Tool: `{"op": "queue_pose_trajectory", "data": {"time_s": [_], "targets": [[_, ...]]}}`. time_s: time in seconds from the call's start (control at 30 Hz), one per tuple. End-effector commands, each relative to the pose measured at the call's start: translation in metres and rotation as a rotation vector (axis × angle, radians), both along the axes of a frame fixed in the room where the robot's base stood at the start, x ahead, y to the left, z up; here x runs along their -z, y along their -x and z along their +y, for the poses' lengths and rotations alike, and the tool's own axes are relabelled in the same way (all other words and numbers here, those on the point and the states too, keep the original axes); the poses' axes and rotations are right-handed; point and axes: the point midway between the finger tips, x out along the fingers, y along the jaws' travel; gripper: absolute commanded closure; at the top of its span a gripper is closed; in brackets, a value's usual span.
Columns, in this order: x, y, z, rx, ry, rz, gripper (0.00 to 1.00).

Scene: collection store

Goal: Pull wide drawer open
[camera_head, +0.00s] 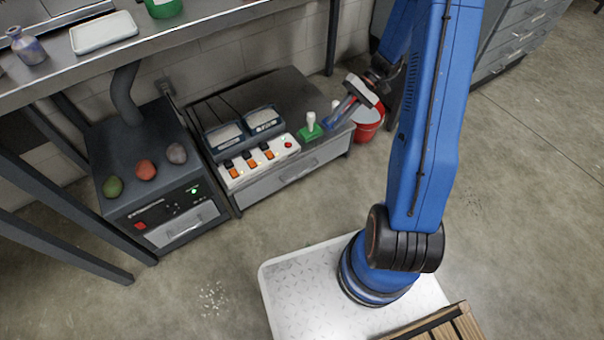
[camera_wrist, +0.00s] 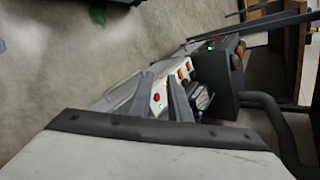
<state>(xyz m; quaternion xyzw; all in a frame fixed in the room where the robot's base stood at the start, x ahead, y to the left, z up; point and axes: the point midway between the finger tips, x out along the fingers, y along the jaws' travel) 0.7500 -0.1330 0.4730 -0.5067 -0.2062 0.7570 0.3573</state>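The wide drawer (camera_head: 285,182) is the grey front of the low cabinet (camera_head: 290,92) beneath the workbench. It has a bar handle and looks flush with the cabinet, so it appears shut. My gripper (camera_head: 338,118) is over the right end of the cabinet top, beside a green-based joystick (camera_head: 310,125), above and behind the drawer front. In the wrist view, two grey fingers of my gripper (camera_wrist: 160,80) stand apart with nothing between them. A white switch panel (camera_wrist: 157,98) with a red button shows beyond the fingers. The drawer handle is not clear in the wrist view.
The switch panel (camera_head: 258,160) and two dark meters lie on the cabinet top. A red bucket (camera_head: 367,128) stands at the cabinet's right end. The workbench (camera_head: 200,20) overhangs behind. Floor (camera_head: 230,255) in front is clear.

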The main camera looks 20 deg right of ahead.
Motion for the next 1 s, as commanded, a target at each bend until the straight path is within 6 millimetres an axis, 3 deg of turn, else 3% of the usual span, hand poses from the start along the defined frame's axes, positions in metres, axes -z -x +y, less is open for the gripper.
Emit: {"op": "queue_pose_trajectory", "data": {"time_s": [0.5, 0.8, 1.0], "targets": [[0.130, -0.015, -0.030, 0.163, -0.242, 0.063, 0.83], [0.210, -0.010, -0.041, 0.276, -0.368, 0.077, 0.83], [0.250, -0.004, -0.044, 0.339, -0.426, 0.077, 0.83]]}}
